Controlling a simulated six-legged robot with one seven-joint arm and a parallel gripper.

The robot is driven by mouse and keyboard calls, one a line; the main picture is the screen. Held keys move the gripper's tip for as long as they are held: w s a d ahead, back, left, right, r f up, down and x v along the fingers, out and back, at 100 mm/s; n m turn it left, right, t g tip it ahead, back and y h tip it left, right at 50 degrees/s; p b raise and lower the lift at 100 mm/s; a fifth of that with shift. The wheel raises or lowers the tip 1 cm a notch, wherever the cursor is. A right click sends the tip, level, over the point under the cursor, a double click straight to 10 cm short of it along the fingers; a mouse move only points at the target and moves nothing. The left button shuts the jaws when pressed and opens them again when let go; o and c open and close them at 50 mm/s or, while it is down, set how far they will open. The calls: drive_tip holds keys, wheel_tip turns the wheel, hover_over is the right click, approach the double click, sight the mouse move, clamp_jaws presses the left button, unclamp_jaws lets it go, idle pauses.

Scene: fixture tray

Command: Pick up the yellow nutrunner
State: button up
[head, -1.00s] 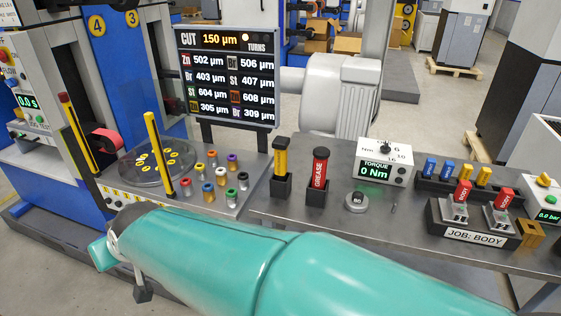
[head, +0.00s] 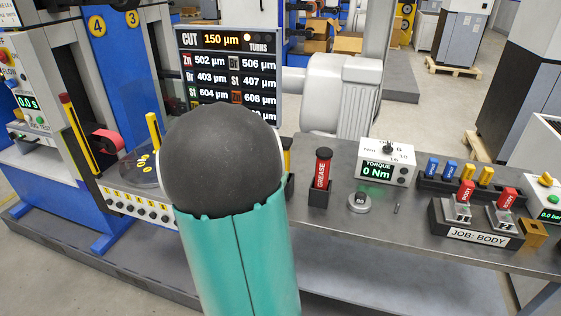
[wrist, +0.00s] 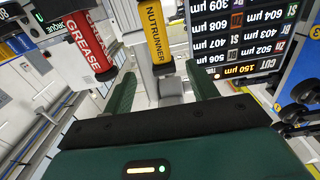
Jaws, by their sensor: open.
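The yellow nutrunner (wrist: 157,32) is upright in its black holder, its lettering readable in the wrist view. In the head view only a sliver of the nutrunner (head: 287,142) shows beside my arm, which hides the rest. My gripper (wrist: 161,72) is open and empty in the wrist view, with its two green fingers apart. The nutrunner appears between and beyond the fingertips, and I see no contact. My gripper is hidden behind my arm in the head view.
The red grease tube (head: 321,170) stands in a black holder close to the nutrunner; it also shows in the wrist view (wrist: 88,45). A torque box (head: 385,162) and a round grey dial (head: 359,201) are to the right. The display board (head: 228,65) stands behind.

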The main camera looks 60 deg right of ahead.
drive_tip(key=d, duration=0.4)
drive_tip(key=w+d, duration=0.1)
drive_tip(key=d, duration=0.6)
drive_tip(key=shift+w+d, duration=0.35)
drive_tip(key=shift+d, duration=0.05)
drive_tip(key=shift+r, duration=0.1)
drive_tip(key=c, duration=1.2)
